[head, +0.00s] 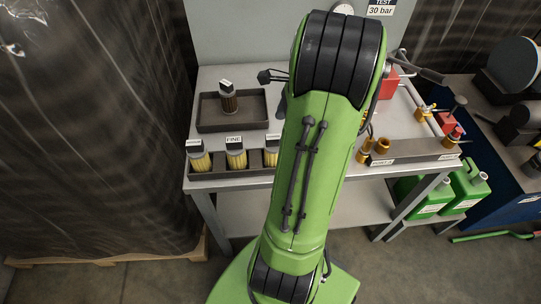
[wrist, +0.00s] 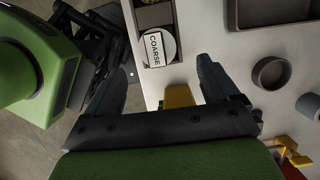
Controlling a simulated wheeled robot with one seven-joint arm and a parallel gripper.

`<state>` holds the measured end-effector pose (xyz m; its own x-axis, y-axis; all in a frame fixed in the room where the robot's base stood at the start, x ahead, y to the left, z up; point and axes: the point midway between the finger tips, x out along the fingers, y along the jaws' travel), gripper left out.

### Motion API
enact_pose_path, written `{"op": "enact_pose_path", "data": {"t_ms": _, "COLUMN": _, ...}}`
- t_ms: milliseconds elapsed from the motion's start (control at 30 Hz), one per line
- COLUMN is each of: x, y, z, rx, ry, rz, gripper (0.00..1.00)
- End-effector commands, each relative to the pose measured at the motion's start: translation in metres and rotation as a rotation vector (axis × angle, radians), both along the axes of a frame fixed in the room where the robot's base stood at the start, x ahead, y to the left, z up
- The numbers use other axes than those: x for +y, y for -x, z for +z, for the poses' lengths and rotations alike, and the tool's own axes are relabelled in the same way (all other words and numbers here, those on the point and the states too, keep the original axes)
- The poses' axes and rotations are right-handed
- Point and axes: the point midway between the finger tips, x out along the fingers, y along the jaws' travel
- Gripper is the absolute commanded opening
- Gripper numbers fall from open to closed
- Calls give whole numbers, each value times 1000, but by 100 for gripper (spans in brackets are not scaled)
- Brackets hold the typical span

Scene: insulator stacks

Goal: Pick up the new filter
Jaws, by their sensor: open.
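In the wrist view a round filter top (wrist: 158,50) tagged COARSE sits in a rack. My gripper (wrist: 162,68) is open, its fingers apart, with the COARSE top between and beyond the tips. In the head view my arm hides most of the area around the gripper.
A brown, darker filter (head: 229,103) stands in a dark tray (head: 207,114) behind the rack. In the wrist view a yellow part (wrist: 180,96) lies near the right finger, and a round grey cup (wrist: 270,75) stands further right. Green canisters (head: 467,184) are at the right.

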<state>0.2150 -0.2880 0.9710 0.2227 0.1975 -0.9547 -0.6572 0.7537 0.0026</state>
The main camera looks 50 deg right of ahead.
Motion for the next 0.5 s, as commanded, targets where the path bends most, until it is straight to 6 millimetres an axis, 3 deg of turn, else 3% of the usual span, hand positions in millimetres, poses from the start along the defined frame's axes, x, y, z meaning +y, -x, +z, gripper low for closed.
{"op": "enact_pose_path", "data": {"t_ms": 33, "x": 4, "y": -3, "z": -19, "rx": 0, "ry": -4, "rz": 4, "gripper": 88}}
{"op": "enact_pose_path", "data": {"t_ms": 100, "x": 7, "y": -7, "z": -32, "rx": 0, "ry": -1, "rz": 3, "gripper": 88}}
{"op": "enact_pose_path", "data": {"t_ms": 367, "x": 14, "y": -13, "z": -56, "rx": 0, "ry": 0, "rz": 5, "gripper": 88}}
{"op": "enact_pose_path", "data": {"t_ms": 500, "x": 22, "y": -19, "z": -84, "rx": 1, "ry": -1, "rz": 6, "gripper": 88}}
